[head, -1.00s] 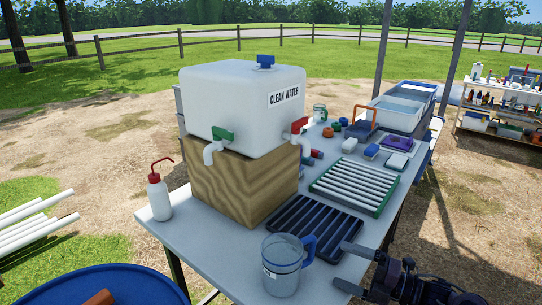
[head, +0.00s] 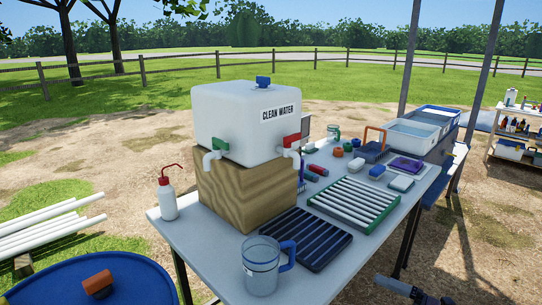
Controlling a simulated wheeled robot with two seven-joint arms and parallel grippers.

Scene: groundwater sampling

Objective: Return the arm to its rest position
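My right gripper (head: 398,288) shows only in part at the bottom edge of the head view, right of the table and clear of everything on it. Its fingers look dark and I cannot tell whether they are apart. I see nothing held in it. My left gripper is out of view. The clear jug with a blue handle (head: 262,268) stands upright at the table's near end, apart from the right gripper. The white clean-water tank (head: 240,118) sits on a wooden block (head: 236,190) behind it.
A dark ribbed tray (head: 292,238) and a green-edged rack of white tubes (head: 355,203) lie on the table (head: 195,256). A wash bottle (head: 167,198) stands at the left edge. A blue drum (head: 135,276) is at lower left.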

